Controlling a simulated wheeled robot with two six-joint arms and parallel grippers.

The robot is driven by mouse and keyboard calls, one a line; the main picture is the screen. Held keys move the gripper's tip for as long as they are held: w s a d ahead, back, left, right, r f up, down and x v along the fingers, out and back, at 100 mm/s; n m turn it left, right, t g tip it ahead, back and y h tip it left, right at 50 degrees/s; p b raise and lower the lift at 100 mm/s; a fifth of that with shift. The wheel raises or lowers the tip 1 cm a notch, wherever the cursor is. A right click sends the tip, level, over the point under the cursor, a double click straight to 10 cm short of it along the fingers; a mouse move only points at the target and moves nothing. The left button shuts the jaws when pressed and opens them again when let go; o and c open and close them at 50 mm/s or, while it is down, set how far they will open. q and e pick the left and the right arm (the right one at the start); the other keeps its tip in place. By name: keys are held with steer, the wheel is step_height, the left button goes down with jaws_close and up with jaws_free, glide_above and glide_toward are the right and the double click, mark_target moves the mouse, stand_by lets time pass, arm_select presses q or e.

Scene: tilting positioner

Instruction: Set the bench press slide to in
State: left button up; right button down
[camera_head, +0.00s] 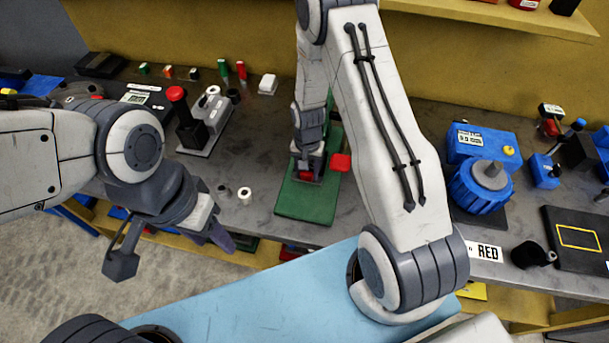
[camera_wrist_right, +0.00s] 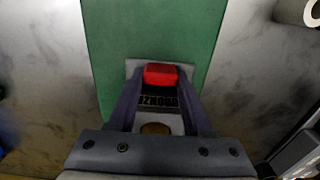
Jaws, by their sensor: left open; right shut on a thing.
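The green bench press (camera_head: 305,205) stands on the grey bench in the middle of the head view, partly hidden by my right arm. My right gripper (camera_head: 308,174) reaches down over its green base. In the right wrist view, the fingers of this gripper (camera_wrist_right: 160,95) are shut on the slide's red block (camera_wrist_right: 160,75), above a pale plate with a dark label. Whether the slide is in or out is not clear. A second red part (camera_head: 340,162) shows beside the gripper in the head view. My left gripper (camera_head: 222,236) is open and empty near the bench's front edge.
A black and grey device with a red knob (camera_head: 176,93) stands left of the press. Small white and dark rings (camera_head: 244,194) lie between it and my left gripper. A blue machine (camera_head: 480,185) and a black tray (camera_head: 578,239) are to the right.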

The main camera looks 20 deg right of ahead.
steer(key=shift+c, duration=1.6)
jaws_free()
steer(key=shift+r, duration=0.15)
step_height(320, 180, up, 10)
steer(key=b, duration=0.2)
steer(key=shift+r, duration=0.15)
